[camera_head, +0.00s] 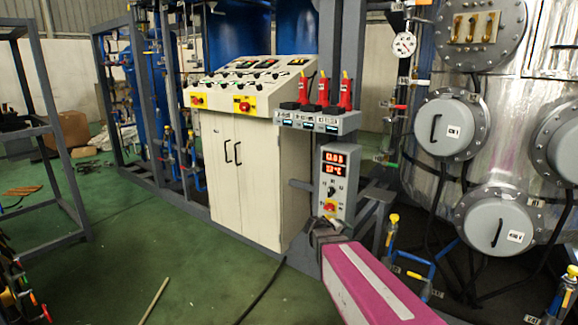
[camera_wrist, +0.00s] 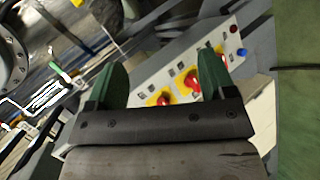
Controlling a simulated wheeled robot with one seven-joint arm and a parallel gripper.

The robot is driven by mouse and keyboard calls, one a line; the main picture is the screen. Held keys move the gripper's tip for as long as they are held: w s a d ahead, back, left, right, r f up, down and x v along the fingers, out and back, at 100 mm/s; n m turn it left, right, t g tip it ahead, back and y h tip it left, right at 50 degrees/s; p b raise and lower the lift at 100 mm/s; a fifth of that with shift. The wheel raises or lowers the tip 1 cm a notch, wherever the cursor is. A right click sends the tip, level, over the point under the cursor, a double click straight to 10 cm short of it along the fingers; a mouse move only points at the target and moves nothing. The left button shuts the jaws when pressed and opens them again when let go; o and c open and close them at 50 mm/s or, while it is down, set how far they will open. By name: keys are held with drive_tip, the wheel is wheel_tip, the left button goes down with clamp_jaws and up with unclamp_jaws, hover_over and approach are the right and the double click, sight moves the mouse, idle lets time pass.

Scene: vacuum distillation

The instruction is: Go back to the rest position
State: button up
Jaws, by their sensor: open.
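My gripper (camera_wrist: 164,88) shows in the wrist view with its two green fingers spread apart and nothing between them. Behind the fingers, a panel (camera_wrist: 150,75) with red knobs on yellow plates shows at a slant. In the head view my magenta and white arm reaches in from the bottom right. The arm's far end lies just below a grey control box (camera_head: 336,186) with red digital displays. The gripper's fingers cannot be made out in the head view.
A cream control cabinet (camera_head: 229,168) stands left of the arm. Three red-handled devices (camera_head: 321,92) sit on a shelf above the control box. A large metal tank (camera_head: 516,130) is at right. Grey frames (camera_head: 42,150) stand at left. Green floor (camera_head: 130,255) is mostly clear, with a stick (camera_head: 153,301) lying on it.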

drive_tip(key=s+a+f+m+g+y, duration=0.1)
drive_tip(key=s+f+m+g+y, duration=0.1)
drive_tip(key=s, duration=0.7)
drive_tip(key=s+a+f+m+g+y, duration=0.1)
drive_tip(key=s+f+m+g+y, duration=0.1)
drive_tip(key=s+f+g+y, duration=0.2)
drive_tip(key=s+f+y, duration=0.1)
drive_tip(key=s+y, duration=0.2)
drive_tip(key=s, duration=0.2)
drive_tip(key=shift+a+f+m+g+y, duration=0.25)
drive_tip(key=shift+a+m+g+y, duration=0.05)
drive_tip(key=shift+a+m, duration=0.1)
idle(0.5)
